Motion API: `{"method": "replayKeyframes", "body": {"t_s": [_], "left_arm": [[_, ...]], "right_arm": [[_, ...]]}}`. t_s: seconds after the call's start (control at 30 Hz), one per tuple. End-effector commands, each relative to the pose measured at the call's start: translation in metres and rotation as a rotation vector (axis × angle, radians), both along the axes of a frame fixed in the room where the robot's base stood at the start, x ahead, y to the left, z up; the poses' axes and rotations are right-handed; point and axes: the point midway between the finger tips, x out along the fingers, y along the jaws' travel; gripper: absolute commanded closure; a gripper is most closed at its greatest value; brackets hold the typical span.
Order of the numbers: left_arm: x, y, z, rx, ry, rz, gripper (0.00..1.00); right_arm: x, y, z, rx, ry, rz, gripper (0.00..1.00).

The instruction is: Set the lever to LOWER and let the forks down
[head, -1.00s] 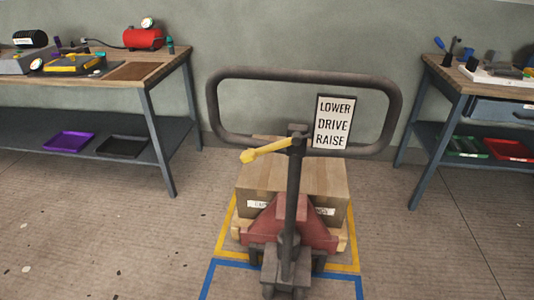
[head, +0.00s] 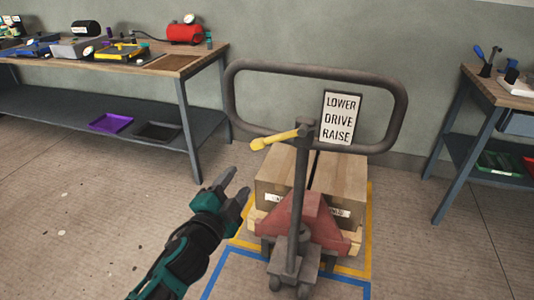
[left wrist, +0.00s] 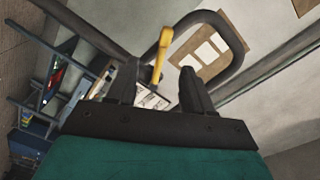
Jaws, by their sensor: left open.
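The yellow lever (head: 274,140) sticks out to the left from the top of the pallet truck's post (head: 299,190), tilted slightly down at its free end. It also shows in the left wrist view (left wrist: 161,55), in line with the gap between the fingers. A sign (head: 338,117) reading LOWER, DRIVE, RAISE is fixed at the right in the loop handle (head: 315,68). The truck's red body (head: 310,222) stands before a pallet with a cardboard box (head: 335,172). Fork height is hidden. My left gripper (head: 238,186) is open and empty, below and left of the lever, apart from it.
A workbench (head: 190,56) with tools and a red tank (head: 185,34) stands at the left. Another bench (head: 495,88) stands at the right. Yellow and blue floor lines (head: 222,264) surround the truck.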

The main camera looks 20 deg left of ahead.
Motion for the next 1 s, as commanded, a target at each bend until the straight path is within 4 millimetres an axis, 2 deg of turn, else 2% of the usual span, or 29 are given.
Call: {"method": "replayKeyframes", "body": {"t_s": [0.1, 0.27, 0.7, 0.8, 1.0], "left_arm": [[0.007, 0.000, 0.010, 0.040, -0.029, 0.000, 0.49], [0.021, -0.001, 0.011, 0.043, -0.032, 0.000, 0.49], [0.099, -0.005, 0.010, 0.040, -0.031, 0.002, 0.49], [0.114, -0.007, 0.011, 0.040, -0.031, 0.000, 0.49], [0.130, -0.008, 0.010, 0.039, -0.029, 0.001, 0.49]], "right_arm": [[0.000, 0.000, 0.000, 0.000, 0.000, 0.000, 0.49], [0.000, 0.000, 0.000, 0.001, 0.001, 0.000, 0.49], [-0.001, 0.002, -0.002, 0.005, 0.003, -0.001, 0.49], [-0.001, 0.002, -0.003, 0.006, 0.003, -0.002, 0.49], [-0.002, 0.002, -0.005, 0.006, 0.003, -0.001, 0.49]]}}
